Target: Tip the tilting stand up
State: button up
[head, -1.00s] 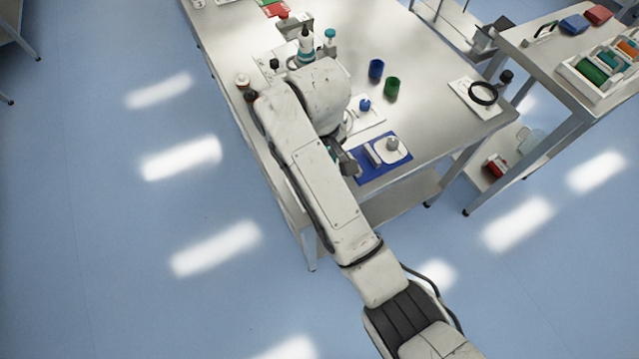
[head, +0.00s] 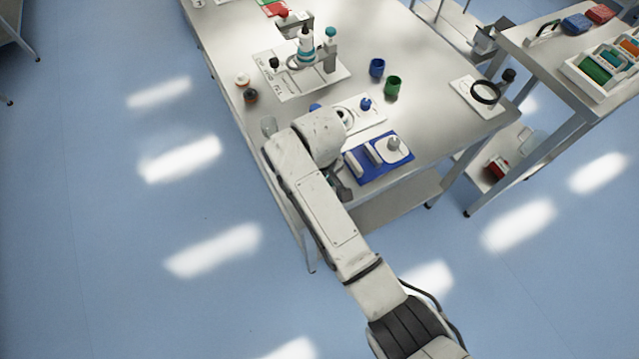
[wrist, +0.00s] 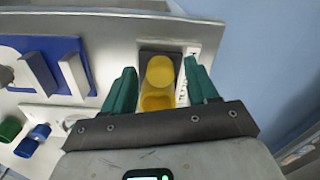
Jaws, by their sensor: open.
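My gripper (wrist: 159,68) is open, with one teal finger on each side of a yellow rounded piece (wrist: 160,73) in the wrist view. I cannot tell whether the fingers touch it. The yellow piece sits over a dark pad on a white plate (wrist: 190,52) with printed text, close to the table's edge. It may be the tilting stand; its tilt is hard to judge from above. In the head view my arm hides this piece and the gripper's fingertips.
A blue mat (head: 375,176) with white blocks lies beside my arm. A white plate with a blue knob (head: 365,104), a blue cup (head: 376,68) and a green cup (head: 393,87) stand beyond. A bottle fixture (head: 306,47) stands farther back. Open floor lies left.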

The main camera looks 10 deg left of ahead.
grip_shut()
dwell(0.4)
